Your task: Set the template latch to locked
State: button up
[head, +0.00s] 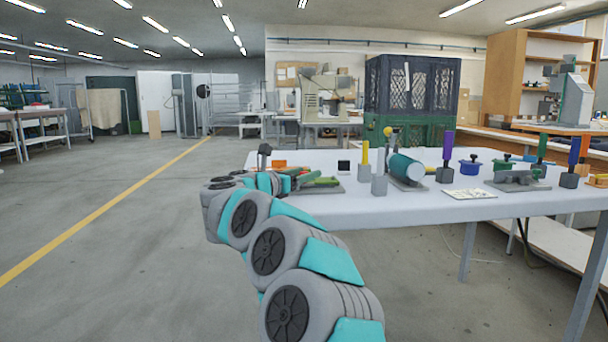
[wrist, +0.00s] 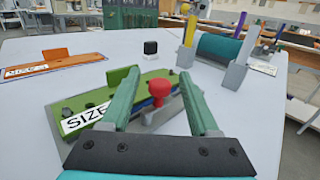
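A green template plate (wrist: 98,104) with a white label reading "SIZE" lies on the table in a grey holder, partly hidden by my gripper. A red knob (wrist: 158,87), seemingly the latch handle, stands at the plate's near right side, with a blue part under it. My gripper (wrist: 160,76) is open, with one green finger on each side of the knob and gaps visible on both sides. I cannot tell whether the latch is locked. In the head view, the green plate (head: 322,182) shows just beyond my arm's end; the knob is not clear there.
An orange labelled plate (wrist: 52,66) lies at left, and a small black block (wrist: 151,47) stands behind.

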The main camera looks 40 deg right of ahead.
grip_shut()
